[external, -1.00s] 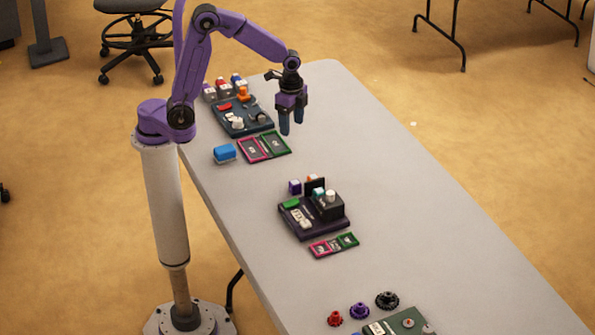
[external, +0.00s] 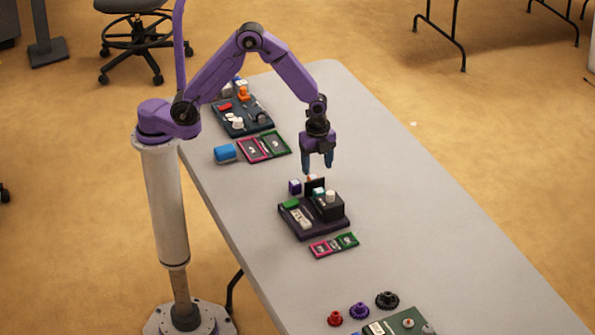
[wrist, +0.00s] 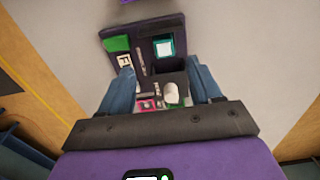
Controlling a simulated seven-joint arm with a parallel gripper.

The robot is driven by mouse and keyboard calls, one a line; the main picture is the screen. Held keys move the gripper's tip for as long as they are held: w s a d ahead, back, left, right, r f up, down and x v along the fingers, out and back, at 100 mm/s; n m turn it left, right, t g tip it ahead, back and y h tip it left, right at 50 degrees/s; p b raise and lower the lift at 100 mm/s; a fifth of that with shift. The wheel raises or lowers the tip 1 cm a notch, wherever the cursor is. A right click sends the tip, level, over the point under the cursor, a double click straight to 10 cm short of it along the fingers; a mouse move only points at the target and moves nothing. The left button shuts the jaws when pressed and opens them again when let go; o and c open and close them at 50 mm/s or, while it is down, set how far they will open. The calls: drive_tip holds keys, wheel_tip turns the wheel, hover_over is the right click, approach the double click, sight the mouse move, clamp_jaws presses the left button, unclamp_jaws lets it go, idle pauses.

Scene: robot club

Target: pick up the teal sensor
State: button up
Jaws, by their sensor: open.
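In the external view the teal sensor (external: 318,193) is a small teal-and-white patch, partly hidden behind the black box (external: 330,207). My gripper (external: 318,167) is open and empty, pointing down above the far side of the board. In the wrist view its blue fingers (wrist: 158,70) stand apart, with the sensor showing between and beyond their tips.
A green block (external: 290,204) and a white part (external: 300,218) share the board. A purple cube (external: 295,187) stands behind it. Pink and green trays (external: 334,246) lie in front. Table to the right is clear.

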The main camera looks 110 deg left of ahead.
hover_over(319, 190)
drive_tip(key=f, duration=0.5)
drive_tip(key=shift+s, duration=0.4)
drive_tip(key=shift+w+f, duration=0.25)
drive_tip(key=shift+f, duration=1)
drive_tip(key=shift+w+f, duration=0.2)
drive_tip(key=shift+f, duration=1.05)
drive_tip(key=c, duration=1.1)
